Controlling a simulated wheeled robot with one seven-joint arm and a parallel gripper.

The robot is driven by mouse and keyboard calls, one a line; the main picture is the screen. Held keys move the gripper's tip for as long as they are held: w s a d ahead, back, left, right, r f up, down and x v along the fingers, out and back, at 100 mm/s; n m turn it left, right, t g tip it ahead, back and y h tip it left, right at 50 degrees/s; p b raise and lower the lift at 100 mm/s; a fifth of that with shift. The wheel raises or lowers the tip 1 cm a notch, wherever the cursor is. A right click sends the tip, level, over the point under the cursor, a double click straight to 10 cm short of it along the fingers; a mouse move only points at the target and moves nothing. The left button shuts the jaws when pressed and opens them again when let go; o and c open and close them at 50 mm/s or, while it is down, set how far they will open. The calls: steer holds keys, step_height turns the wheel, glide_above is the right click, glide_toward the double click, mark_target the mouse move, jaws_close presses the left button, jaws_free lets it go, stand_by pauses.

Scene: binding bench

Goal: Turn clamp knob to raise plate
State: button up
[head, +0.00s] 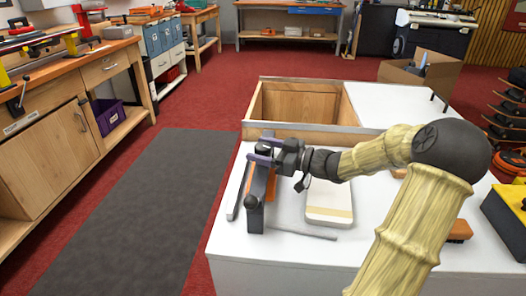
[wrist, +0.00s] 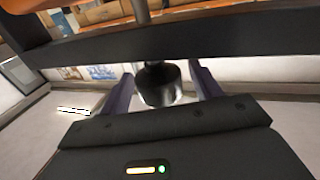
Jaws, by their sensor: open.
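The clamp (head: 257,200), a narrow dark frame with orange parts, stands on the white bench top in the head view. Its black knob (wrist: 160,85) shows in the wrist view below a dark crossbar (wrist: 200,37), with a grey screw rod (wrist: 142,11) beyond the bar. My gripper (head: 262,148) is at the far end of the clamp, its purple fingers open. In the wrist view the fingers stand on either side of the knob, with gaps visible. Which part is the plate, and how high it sits, I cannot tell.
A white and tan pad (head: 329,201) and a thin grey rod (head: 303,232) lie right of the clamp. An open wooden compartment (head: 298,103) lies behind it. A brush (head: 459,231) sits at the right. A dark floor mat (head: 130,220) lies left of the bench (head: 300,262).

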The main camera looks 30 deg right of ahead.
steer(key=c, duration=0.9)
steer(key=shift+c, duration=0.2)
steer(key=shift+n+g+y, duration=0.5)
steer(key=shift+y, duration=0.1)
steer(key=n+g+y+p, duration=0.1)
steer(key=n+g+y, duration=0.1)
steer(key=g, duration=0.1)
steer(key=n+g+y+p, duration=0.2)
steer(key=n+g, duration=0.1)
steer(key=g, duration=0.1)
steer(key=shift+d+r, duration=0.1)
steer(key=shift+r, duration=0.05)
steer(key=n+g+y+p, duration=0.1)
steer(key=n+g+p, duration=0.1)
steer(key=g, duration=0.3)
steer(key=shift+n+p, duration=0.35)
steer(key=shift+n, duration=0.55)
steer(key=shift+f+n+g+h+p, duration=0.2)
steer(key=shift+n+g+p, duration=0.25)
steer(key=shift+n+g, duration=0.85)
steer(key=shift+f+n+g+h+p, duration=0.15)
steer(key=shift+n+g+p, duration=0.35)
steer(key=shift+g, duration=1.5)
steer(key=shift+s, duration=0.1)
